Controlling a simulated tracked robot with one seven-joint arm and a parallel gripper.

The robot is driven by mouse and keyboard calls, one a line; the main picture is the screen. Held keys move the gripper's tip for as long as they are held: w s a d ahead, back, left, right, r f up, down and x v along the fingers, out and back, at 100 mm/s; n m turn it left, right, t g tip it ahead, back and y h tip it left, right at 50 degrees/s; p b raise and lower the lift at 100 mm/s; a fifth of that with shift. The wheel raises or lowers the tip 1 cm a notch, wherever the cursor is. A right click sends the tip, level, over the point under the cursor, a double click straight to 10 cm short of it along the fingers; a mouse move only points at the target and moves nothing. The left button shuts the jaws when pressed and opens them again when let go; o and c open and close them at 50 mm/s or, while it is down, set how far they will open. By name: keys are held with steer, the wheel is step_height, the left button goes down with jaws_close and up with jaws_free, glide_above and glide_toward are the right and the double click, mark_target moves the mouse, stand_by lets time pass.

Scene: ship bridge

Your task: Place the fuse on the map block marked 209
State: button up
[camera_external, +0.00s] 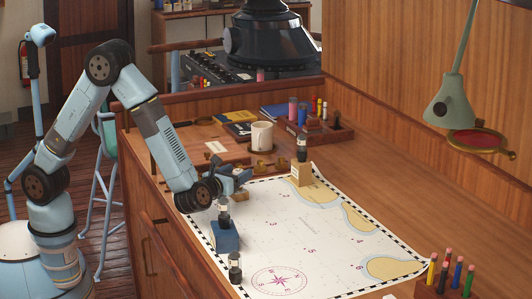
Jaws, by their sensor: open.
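Three small dark cylinders with pale bands look like fuses or bottles; I cannot tell which is the fuse. One cylinder (224,211) stands upright on a blue block (225,238). Another cylinder (302,148) stands on a tan block (301,174). The third cylinder (235,268) stands at the map's near left edge. No 209 marking is legible on either block. The map (325,231) lies flat on the wooden desk. My gripper (241,180) is open and appears empty, above the map's left edge, between the two blocks in the picture.
A white mug (262,136) and small brass pieces (262,166) are behind my gripper. A rack of coloured markers (447,281) stands at the near right. The map's middle is clear.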

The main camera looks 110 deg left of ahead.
steer(key=d, duration=0.2)
steer(key=s+d, duration=0.1)
steer(key=d, duration=0.5)
steer(key=shift+s+d, duration=0.25)
steer(key=shift+s, duration=0.1)
steer(key=shift+r+n, duration=0.3)
steer(key=shift+n, duration=0.1)
steer(key=s+d+r+n+h, duration=0.4)
steer(key=d+r+n+h, duration=0.1)
steer(key=r+n+h, duration=0.25)
steer(key=s+d+r+n+h, duration=0.2)
steer(key=s+d+n+h, duration=0.1)
steer(key=s, duration=0.6)
steer(key=s+d+r+n+t+h, duration=0.1)
steer(key=s+d+r+n+h, duration=0.1)
steer(key=s, duration=0.8)
steer(key=s+d+r+n+t+h, duration=0.1)
steer(key=s+d+n+h, duration=0.3)
steer(key=s, duration=0.5)
steer(key=r+n+h, duration=0.1)
steer(key=n, duration=0.1)
steer(key=shift+s+d+r+n, duration=0.2)
steer(key=shift+s+r+n, duration=0.1)
steer(key=shift+r+n, duration=0.1)
